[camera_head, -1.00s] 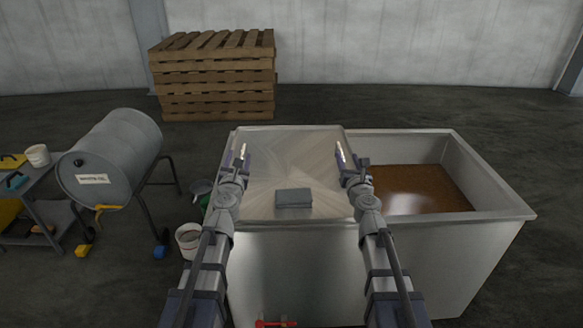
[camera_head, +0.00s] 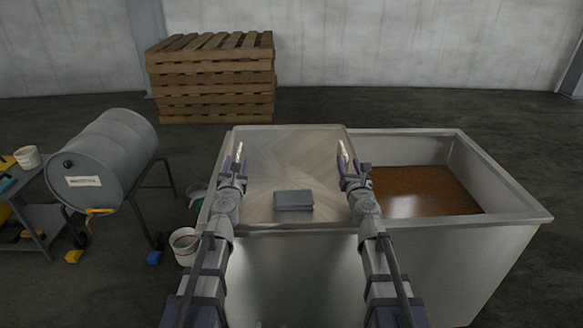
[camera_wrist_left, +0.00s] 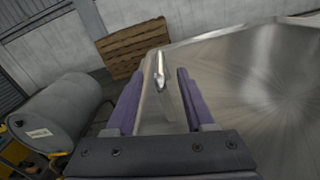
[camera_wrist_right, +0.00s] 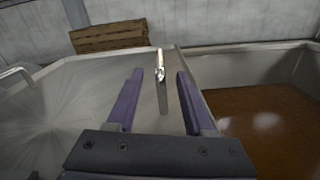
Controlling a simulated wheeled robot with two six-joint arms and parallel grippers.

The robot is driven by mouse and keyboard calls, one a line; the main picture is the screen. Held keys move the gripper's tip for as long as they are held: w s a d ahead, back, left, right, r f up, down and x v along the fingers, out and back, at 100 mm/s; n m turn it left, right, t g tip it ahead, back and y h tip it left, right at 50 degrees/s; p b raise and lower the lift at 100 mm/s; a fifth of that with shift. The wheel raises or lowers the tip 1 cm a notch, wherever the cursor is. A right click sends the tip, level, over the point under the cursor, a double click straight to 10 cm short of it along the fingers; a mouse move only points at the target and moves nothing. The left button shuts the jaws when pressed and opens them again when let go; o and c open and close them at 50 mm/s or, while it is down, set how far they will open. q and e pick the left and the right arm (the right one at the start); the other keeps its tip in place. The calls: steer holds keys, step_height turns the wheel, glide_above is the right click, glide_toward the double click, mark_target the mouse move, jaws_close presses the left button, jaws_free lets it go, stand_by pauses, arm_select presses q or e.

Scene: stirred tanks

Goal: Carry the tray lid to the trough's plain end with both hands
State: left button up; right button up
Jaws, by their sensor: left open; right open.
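The flat metal tray lid (camera_head: 290,165) lies over the left part of the steel trough (camera_head: 500,190). A bright upright handle (camera_wrist_left: 160,70) near the lid's left edge shows in the left wrist view, and a similar one (camera_wrist_right: 160,68) near its right edge shows in the right wrist view. My left gripper (camera_head: 236,170) is open at the lid's left side. My right gripper (camera_head: 346,168) is open at its right side. Each handle appears between or just beyond the fingertips; the exact depth is unclear. Neither gripper is closed on anything.
A grey block (camera_head: 293,200) rests on the lid near its front edge. Brown liquid (camera_head: 425,190) shows in the trough's open right part. A grey drum (camera_head: 105,160) on a stand, a white bucket (camera_head: 185,246) and a cart (camera_head: 38,212) are left. Pallets (camera_head: 212,80) stand behind.

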mark_target(240, 149)
arm_select(q)
steer(key=w, duration=0.7)
steer(key=shift+w+a, duration=0.15)
steer(key=shift+w, duration=0.15)
arm_select(e)
steer(key=w, duration=0.7)
steer(key=shift+w+a, duration=0.15)
steer(key=shift+w, duration=0.15)
arm_select(q)
jaws_close()
arm_select(e)
jaws_close()
